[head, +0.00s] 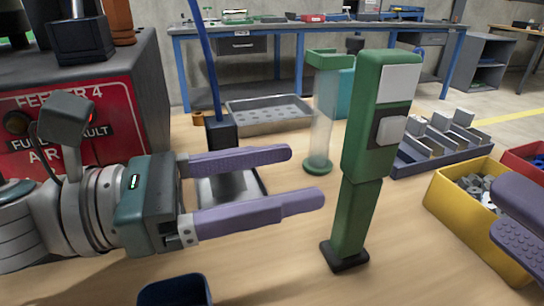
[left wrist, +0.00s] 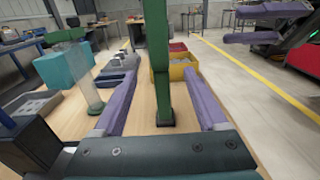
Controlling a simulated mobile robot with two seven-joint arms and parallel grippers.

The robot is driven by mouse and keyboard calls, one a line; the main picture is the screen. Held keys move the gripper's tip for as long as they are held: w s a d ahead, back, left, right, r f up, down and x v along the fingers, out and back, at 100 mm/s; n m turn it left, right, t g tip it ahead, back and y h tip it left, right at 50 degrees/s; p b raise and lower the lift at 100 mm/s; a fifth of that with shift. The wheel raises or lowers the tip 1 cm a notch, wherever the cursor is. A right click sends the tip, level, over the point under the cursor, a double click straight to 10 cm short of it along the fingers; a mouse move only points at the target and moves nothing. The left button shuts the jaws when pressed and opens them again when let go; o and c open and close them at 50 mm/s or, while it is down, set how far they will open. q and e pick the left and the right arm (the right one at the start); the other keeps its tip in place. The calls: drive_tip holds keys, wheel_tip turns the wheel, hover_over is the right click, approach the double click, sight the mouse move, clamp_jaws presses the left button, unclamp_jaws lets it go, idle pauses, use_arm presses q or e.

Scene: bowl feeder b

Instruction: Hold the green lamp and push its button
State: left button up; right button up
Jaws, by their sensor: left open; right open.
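The green lamp (head: 350,220) is an upright green post on a dark foot, with a white panel and a pale grey button (head: 391,130) on its upper part. My left gripper (head: 307,176) is open and empty, its purple fingers pointing at the post and stopping short of it in the head view. In the left wrist view the green post (left wrist: 158,50) stands in line with the gap between the fingers (left wrist: 160,76). My right gripper (head: 494,197) is partly in view at the right edge, open, to the right of the lamp.
A clear tube with green ends (head: 319,125) stands just left of the lamp. A yellow bin (head: 465,215) of metal parts is at right, a divided tray (head: 440,155) behind. A dark blue bin (head: 175,291) is at the front. Bare wood surrounds the lamp's foot.

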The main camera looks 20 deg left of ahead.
sight(347, 163)
use_arm(q)
drive_tip(key=x, duration=0.9)
drive_tip(key=shift+w+d+f, duration=0.1)
drive_tip(key=shift+w+d, duration=0.1)
drive_tip(key=shift+d, duration=0.1)
clamp_jaws()
idle(0.3)
drive_tip(key=c, duration=0.7)
unclamp_jaws()
clamp_jaws()
